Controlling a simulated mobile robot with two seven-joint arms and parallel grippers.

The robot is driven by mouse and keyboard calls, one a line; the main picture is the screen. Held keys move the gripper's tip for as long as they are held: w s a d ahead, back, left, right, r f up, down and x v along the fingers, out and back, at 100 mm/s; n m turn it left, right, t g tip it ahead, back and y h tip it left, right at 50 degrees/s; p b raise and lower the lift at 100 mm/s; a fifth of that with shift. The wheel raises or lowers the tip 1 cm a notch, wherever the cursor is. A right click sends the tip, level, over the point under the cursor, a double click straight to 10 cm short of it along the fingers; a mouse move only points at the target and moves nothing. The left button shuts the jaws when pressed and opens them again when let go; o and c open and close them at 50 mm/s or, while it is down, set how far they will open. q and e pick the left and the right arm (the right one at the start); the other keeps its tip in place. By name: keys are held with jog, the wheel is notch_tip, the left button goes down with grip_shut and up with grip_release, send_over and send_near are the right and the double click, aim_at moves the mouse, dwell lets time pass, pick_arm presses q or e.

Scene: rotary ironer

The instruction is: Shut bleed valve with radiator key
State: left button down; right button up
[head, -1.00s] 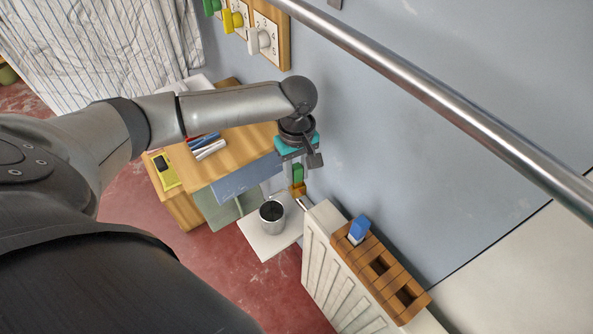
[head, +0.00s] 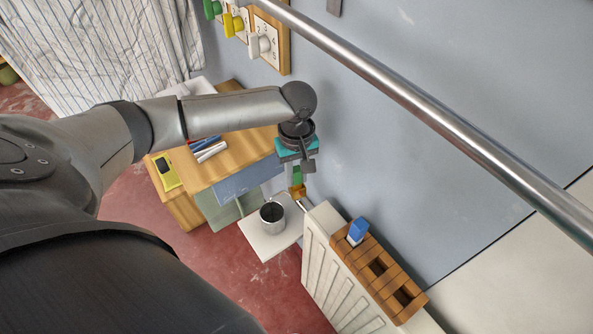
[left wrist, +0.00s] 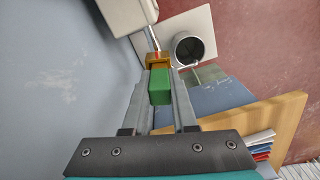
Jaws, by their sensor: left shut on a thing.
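My left gripper (head: 297,178) points down beside the near end of the white radiator (head: 318,245). It is shut on the green handle of the radiator key (left wrist: 160,88), which sits between both fingers in the left wrist view. The key's brass-coloured end (left wrist: 157,59) is at the tip of a thin metal stub (left wrist: 152,38) coming from the radiator, where the bleed valve would be. Brass and stub look in line and touching, but the brass hides the valve itself, so I cannot tell how it is turned. My right gripper is not in view.
A metal cup (head: 272,217) stands on a white plate (head: 262,243) just below the key. A wooden rack (head: 385,280) with a blue block (head: 357,231) lies on the radiator. A wooden desk (head: 235,150) is to the left. A metal rail (head: 430,105) crosses above; the wall is close.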

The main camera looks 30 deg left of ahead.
pick_arm(q)
jog(key=shift+m+p, duration=1.15)
jog(key=shift+m, duration=0.55)
jog(key=m+p, duration=0.2)
jog(key=m, duration=0.2)
jog(key=shift+s, duration=0.1)
jog(key=m+p, duration=0.1)
jog(key=m, duration=0.3)
jog(key=shift+p, duration=0.35)
jog(key=m, duration=0.4)
jog(key=shift+f+p, duration=0.1)
jog(key=shift+p, duration=0.25)
jog(key=c, duration=0.6)
grip_release()
